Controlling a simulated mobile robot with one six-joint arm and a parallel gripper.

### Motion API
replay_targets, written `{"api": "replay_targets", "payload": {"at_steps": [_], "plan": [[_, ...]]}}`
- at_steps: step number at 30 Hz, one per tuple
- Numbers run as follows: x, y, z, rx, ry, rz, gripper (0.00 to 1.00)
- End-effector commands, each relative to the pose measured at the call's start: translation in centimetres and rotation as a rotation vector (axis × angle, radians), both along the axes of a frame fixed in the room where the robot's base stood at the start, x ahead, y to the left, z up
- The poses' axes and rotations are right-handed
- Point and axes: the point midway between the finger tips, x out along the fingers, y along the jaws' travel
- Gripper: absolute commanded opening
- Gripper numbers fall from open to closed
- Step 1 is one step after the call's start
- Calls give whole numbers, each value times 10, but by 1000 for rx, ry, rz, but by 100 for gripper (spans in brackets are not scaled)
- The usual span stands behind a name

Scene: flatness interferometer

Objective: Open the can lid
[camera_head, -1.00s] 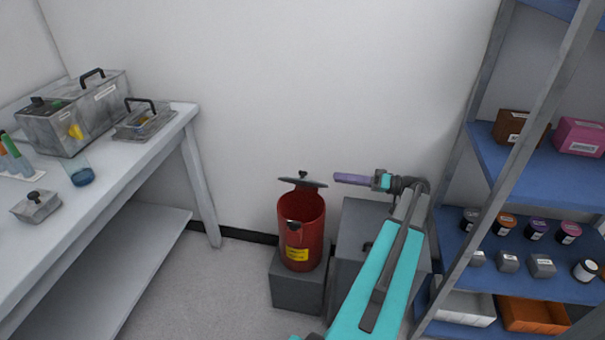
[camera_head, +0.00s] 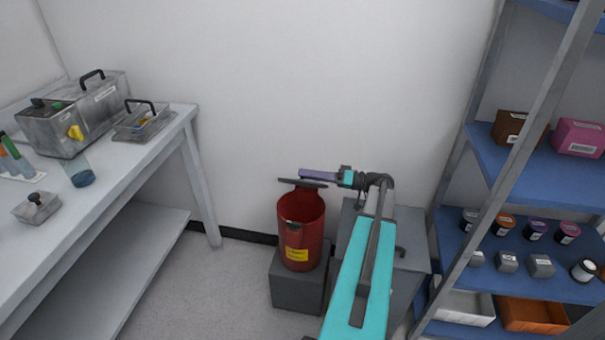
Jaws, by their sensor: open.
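The can (camera_head: 302,225) is a red cylinder with a yellow label, standing on a grey block. Its dark lid (camera_head: 290,182) is raised above the rim at the back, so the can's red inside shows. My gripper (camera_head: 303,174), with purple fingers, reaches in from the right and lies over the lid, hiding the lid's knob. Its jaws are open. I cannot tell whether the fingers touch the lid or the knob.
A grey block (camera_head: 286,280) carries the can, with a grey cabinet (camera_head: 408,285) to its right. A white table (camera_head: 185,128) with metal boxes is at left. A blue shelf unit (camera_head: 455,155) stands at right. The floor between table and can is clear.

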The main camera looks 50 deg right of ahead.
Motion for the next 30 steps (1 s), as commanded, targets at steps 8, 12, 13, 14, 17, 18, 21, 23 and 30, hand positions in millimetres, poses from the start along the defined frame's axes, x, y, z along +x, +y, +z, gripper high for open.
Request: {"api": "replay_targets", "payload": {"at_steps": [8, 12, 13, 14, 17, 18, 21, 23, 30], "plan": [[19, 12, 0, 0, 0, 0, 42], [21, 13, 0, 0, -1, -1, 42], [22, 13, 0, 0, -1, -1, 42], [22, 13, 0, 0, -1, -1, 42], [22, 13, 0, 0, 0, 0, 42], [22, 13, 0, 0, 0, 0, 42], [22, 13, 0, 0, -1, 1, 25], [22, 13, 0, 0, -1, 1, 15], [22, 11, 0, 0, 0, 1, 0]]}}
